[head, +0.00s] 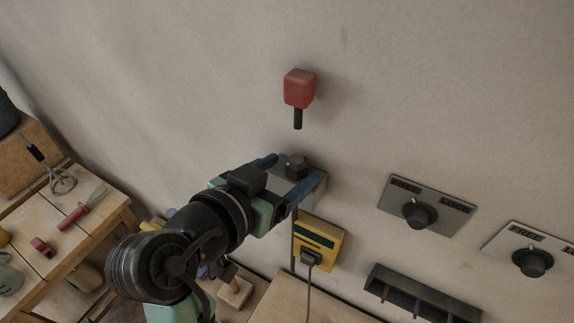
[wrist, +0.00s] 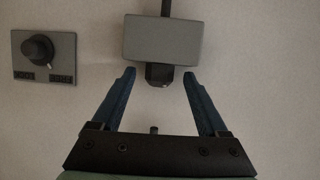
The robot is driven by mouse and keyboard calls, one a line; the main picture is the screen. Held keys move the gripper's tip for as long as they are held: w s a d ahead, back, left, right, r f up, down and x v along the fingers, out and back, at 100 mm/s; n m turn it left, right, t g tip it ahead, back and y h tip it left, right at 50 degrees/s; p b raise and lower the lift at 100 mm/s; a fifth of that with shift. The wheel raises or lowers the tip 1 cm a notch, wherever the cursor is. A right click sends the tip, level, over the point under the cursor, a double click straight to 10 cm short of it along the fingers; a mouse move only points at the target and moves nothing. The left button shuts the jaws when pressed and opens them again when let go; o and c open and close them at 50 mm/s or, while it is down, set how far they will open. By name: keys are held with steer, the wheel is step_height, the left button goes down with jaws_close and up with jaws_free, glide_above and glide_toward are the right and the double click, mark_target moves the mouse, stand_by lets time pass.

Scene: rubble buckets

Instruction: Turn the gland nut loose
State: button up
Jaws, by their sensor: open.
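The gland nut (head: 296,165) is a dark, faceted piece at the edge of a grey box (head: 284,184) on the wall. In the wrist view the nut (wrist: 158,74) shows below the grey box (wrist: 160,38). My gripper (head: 293,169) is open, with one blue finger on each side of the nut. In the wrist view the gripper (wrist: 159,73) has a gap between each fingertip and the nut. Part of the grey box is hidden behind my fingers in the head view.
A red block on a black stem (head: 298,89) is above the box. A yellow unit (head: 319,242) with a plugged cable is below. Knob panels (head: 427,205) (head: 530,250) and a dark rack (head: 422,293) are at right. A wooden bench (head: 60,215) with tools is at left.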

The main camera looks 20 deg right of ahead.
jaws_close()
stand_by(0.5)
steer(key=shift+d+n+y, duration=0.1)
steer(key=shift+n+y, duration=0.2)
steer(key=n+t, duration=0.1)
steer(key=y, duration=0.1)
steer(key=n+t, duration=0.1)
steer(key=shift+s+d+n+t+y, duration=0.3)
steer(key=shift+y, duration=0.1)
steer(key=shift+s+d+r+n+t+y+p, duration=0.1)
steer(key=shift+d+n+t+y+p, duration=0.1)
steer(key=shift+n+t+y, duration=0.65)
steer(key=shift+s+d+n+t+y+p, duration=0.1)
steer(key=shift+d+n+t+y+p, duration=0.2)
steer(key=shift+n+y, duration=1)
steer(key=shift+a, duration=0.1)
